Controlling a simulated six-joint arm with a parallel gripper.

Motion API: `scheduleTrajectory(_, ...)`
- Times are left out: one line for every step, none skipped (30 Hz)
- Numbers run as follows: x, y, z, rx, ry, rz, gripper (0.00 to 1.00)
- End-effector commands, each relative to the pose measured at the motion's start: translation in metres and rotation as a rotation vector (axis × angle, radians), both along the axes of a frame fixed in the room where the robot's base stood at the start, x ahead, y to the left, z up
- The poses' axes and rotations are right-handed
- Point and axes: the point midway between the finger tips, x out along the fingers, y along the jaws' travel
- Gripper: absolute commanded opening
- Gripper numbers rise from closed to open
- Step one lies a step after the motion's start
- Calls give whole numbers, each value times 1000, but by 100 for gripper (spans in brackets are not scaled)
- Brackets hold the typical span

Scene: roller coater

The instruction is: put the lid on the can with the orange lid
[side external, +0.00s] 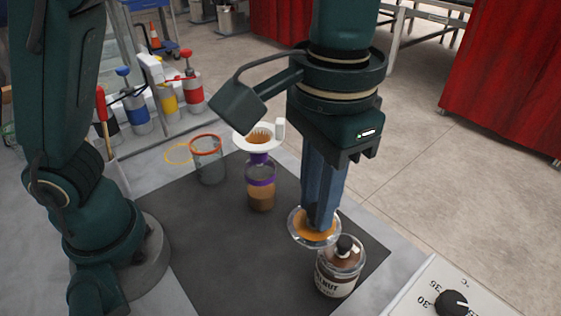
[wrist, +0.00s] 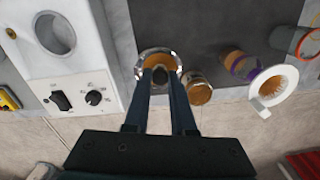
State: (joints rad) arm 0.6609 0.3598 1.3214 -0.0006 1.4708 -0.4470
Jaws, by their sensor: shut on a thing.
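My gripper (side external: 318,228) is shut on a round, shiny-rimmed disc with an orange middle, which seems to be the lid (side external: 300,236). In the wrist view my fingertips (wrist: 160,76) meet at a dark knob over this disc (wrist: 147,61). The lid appears held in the air, just left of a brown labelled jar (side external: 338,280) with a dark knob on top. A clear container with an orange rim (side external: 208,165) stands at the mat's far left. It shows partly at the wrist view's right edge (wrist: 308,43). I cannot tell which container is the named can.
A jar with a purple band (side external: 261,190) and a white funnel-like piece (side external: 272,145) stand between the lid and the orange-rimmed container. A white device with a dial (side external: 452,303) is at lower right. The dark mat (side external: 225,255) is clear at front left.

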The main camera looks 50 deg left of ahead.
Motion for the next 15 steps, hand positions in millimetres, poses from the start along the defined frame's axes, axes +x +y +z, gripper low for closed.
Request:
scheduleTrajectory(19,8,3,-2,-3,52,0)
scheduleTrajectory(28,12,5,-3,-5,78,0)
scheduleTrajectory(40,20,7,-4,-7,115,0)
scheduleTrajectory(49,25,8,-4,-7,141,0)
scheduleTrajectory(57,31,9,-5,-9,168,0)
scheduleTrajectory(68,40,10,-6,-11,205,0)
scheduleTrajectory(75,46,10,-8,-13,229,0)
scheduleTrajectory(81,51,10,-9,-14,252,0)
scheduleTrajectory(88,58,9,-9,-16,278,0)
scheduleTrajectory(93,63,9,-10,-18,296,0)
scheduleTrajectory(96,66,8,-10,-18,310,0)
scheduleTrajectory(99,71,6,-8,-16,326,0)
scheduleTrajectory(101,73,5,-8,-14,335,0)
scheduleTrajectory(101,76,3,-6,-10,342,0)
scheduleTrajectory(102,78,2,-5,-9,349,0)
